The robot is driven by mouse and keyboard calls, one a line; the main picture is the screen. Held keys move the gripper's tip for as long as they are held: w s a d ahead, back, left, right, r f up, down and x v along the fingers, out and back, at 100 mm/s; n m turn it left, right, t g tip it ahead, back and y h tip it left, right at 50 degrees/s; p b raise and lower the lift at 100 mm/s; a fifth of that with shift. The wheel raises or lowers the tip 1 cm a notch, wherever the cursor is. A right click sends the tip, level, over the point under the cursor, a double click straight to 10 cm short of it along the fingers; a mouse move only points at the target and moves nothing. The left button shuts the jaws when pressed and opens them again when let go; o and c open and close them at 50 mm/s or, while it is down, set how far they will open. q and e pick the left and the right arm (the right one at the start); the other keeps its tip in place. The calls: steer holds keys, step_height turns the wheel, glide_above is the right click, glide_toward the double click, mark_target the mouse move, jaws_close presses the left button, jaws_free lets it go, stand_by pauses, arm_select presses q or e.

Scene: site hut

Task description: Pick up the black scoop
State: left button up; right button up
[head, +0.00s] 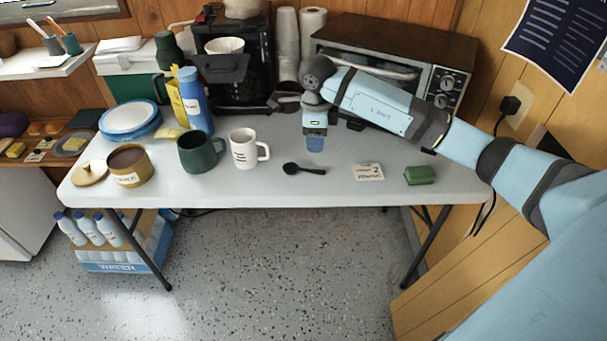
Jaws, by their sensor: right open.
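The black scoop (292,168) lies flat on the light grey table (240,191), near its front middle. Its round bowl is on the left and its short handle points right. My right gripper (315,149) points down behind the scoop's handle, apart from it. It is open and nothing shows between its fingers. My left gripper is not in this view.
A white mug (243,148) and a green mug (198,152) stand left of the scoop. A small card (369,172) and a green block-like item (419,175) lie right. A toaster oven (420,48) and coffee maker (236,85) stand behind. The table's front edge is close.

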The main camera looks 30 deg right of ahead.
glide_above(316, 170)
steer(key=f, duration=0.5)
steer(key=shift+a+f+b, duration=0.25)
steer(key=shift+b, duration=0.05)
steer(key=f, duration=0.3)
steer(key=f+b, duration=0.1)
steer(key=f, duration=0.1)
steer(key=shift+d, duration=0.3)
jaws_close()
